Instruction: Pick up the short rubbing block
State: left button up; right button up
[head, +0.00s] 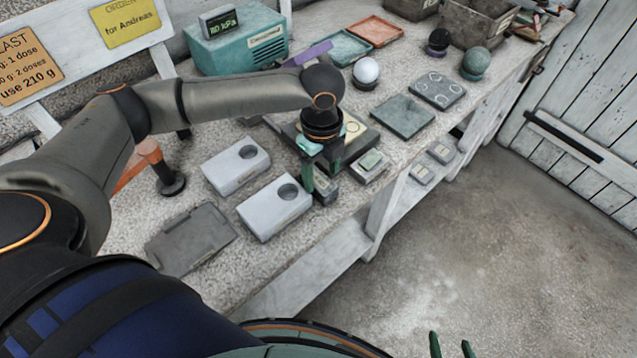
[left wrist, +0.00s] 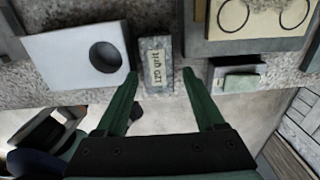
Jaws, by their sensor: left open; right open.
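A small grey block with a "120 grit" label (left wrist: 155,65) lies at the bench's front edge in the left wrist view. It looks like a rubbing block, and in the head view it is mostly hidden by my gripper. My left gripper (left wrist: 160,78) is open and empty, pointing down, with the block between its fingertips in the picture. I cannot tell whether they touch it. It also shows in the head view (head: 320,168). My right gripper (head: 452,344) is open and empty at the bottom edge, over the floor.
Two pale boxes with round holes, the nearer one (head: 275,207), stand left of my left gripper. A greenish block on a grey base (head: 371,163) is to its right. A dark plate (head: 190,238) lies at the front left. Spheres, trays and a teal device (head: 237,40) stand farther back.

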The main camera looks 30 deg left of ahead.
pick_arm(q)
jog(key=shift+s+f, duration=0.25)
jog(key=shift+f, duration=0.2)
jog(key=shift+s+f, duration=0.2)
jog(key=shift+f, duration=0.35)
jog(key=shift+w+f, duration=0.15)
jog(key=shift+w, duration=0.05)
jog(key=c, duration=0.8)
grip_shut()
jog(key=shift+a, duration=0.1)
jog(key=shift+w+r, duration=0.1)
jog(key=shift+r, duration=0.15)
